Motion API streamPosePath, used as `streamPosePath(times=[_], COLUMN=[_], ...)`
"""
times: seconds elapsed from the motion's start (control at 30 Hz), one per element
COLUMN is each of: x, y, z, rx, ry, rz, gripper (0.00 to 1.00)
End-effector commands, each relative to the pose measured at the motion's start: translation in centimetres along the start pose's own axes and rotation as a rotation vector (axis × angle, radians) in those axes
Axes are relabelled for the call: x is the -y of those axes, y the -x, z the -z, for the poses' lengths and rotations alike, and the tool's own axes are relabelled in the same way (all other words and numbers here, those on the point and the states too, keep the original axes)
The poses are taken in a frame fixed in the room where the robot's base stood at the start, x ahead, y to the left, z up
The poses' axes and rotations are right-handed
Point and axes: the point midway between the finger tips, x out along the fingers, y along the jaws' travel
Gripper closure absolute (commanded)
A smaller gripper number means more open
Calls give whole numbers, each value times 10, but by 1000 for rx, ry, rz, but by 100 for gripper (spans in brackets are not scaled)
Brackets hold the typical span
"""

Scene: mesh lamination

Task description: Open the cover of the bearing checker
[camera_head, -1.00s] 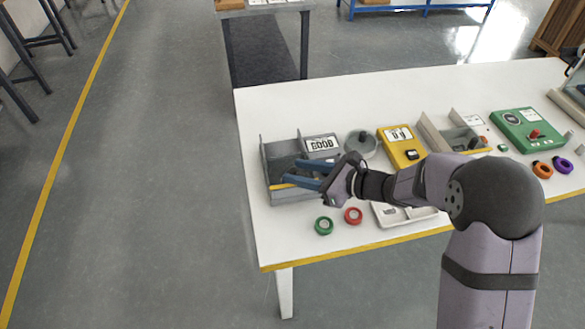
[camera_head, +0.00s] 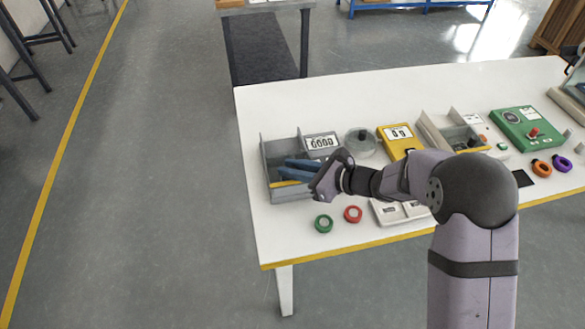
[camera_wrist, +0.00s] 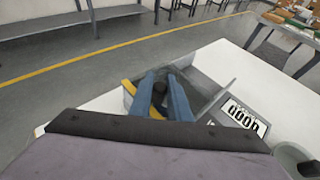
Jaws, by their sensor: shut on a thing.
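The grey box-shaped station with a display plate, which I take to be the bearing checker (camera_head: 294,197), stands at the left end of the white table. It also shows in the wrist view (camera_wrist: 209,82). Its plate (camera_head: 322,142) carries large dark characters. A yellow strip (camera_wrist: 128,87) runs along its edge. My gripper (camera_head: 284,172) reaches over the box from the right. Its blue fingers (camera_wrist: 163,92) are shut on a small dark knob-like part (camera_wrist: 160,88). The fingers and wrist hide much of the box; how far the cover is open cannot be told.
A white tray (camera_head: 385,215) lies under my arm. The table's left edge is close by.

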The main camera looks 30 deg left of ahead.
Motion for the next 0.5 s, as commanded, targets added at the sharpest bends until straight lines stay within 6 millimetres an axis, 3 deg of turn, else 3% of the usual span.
streamPosePath(times=[0.5], x=[53], y=[-50], z=[-20], rx=[2], ry=[2], rz=[0], gripper=[100])
